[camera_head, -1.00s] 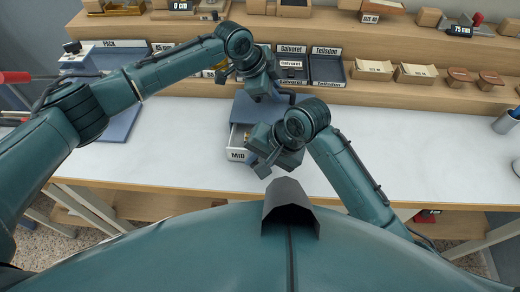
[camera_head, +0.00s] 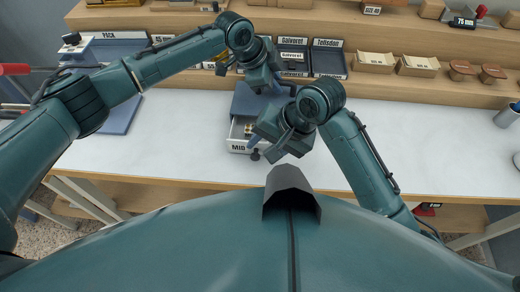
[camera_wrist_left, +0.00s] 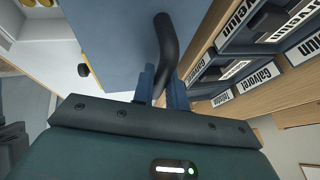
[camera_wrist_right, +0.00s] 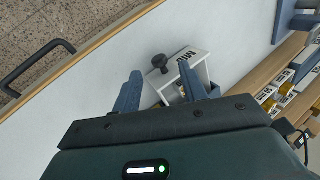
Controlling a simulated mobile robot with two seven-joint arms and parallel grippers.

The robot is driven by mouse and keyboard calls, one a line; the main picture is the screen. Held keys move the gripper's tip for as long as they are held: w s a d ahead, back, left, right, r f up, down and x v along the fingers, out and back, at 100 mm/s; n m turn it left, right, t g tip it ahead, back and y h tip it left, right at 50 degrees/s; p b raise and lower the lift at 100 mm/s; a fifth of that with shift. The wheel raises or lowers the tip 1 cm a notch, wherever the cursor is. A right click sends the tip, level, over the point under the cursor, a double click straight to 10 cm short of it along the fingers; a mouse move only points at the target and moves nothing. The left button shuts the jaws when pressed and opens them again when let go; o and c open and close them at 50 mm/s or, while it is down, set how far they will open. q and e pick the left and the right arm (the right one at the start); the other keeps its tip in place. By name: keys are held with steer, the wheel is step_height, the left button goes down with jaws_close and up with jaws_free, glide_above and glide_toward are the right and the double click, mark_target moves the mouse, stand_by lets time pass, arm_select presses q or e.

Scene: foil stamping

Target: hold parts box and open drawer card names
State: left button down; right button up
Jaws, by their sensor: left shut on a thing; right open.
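The blue-grey parts box (camera_head: 256,101) stands on the white bench; its top also shows in the left wrist view (camera_wrist_left: 112,35). My left gripper (camera_head: 268,88) is shut on its dark curved handle (camera_wrist_left: 166,48). The white drawer (camera_head: 238,147), labelled "MIO", stands pulled out toward me, with small yellowish things inside. Its dark round knob (camera_head: 254,155) shows in the right wrist view (camera_wrist_right: 159,62). My right gripper (camera_wrist_right: 158,88) is open, with its fingers near the drawer front and the knob beyond their tips, apart from them. The right arm covers the drawer's right side in the head view.
Labelled dark trays (camera_head: 292,62) and card boxes (camera_head: 373,61) stand on the wooden shelf (camera_head: 430,90) behind. A blue stand marked "PACK" (camera_head: 120,112) is at the left. A metal cup (camera_head: 508,117) stands at the far right. The bench right of the box is clear (camera_head: 430,145).

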steer(key=w+v, duration=0.1)
steer(key=v, duration=0.7)
steer(key=shift+s+r, duration=0.35)
steer(key=shift+s, duration=0.2)
steer(key=shift+d, duration=0.1)
arm_select(q)
steer(key=c, duration=1.3)
jaws_free()
steer(key=shift+r, duration=0.15)
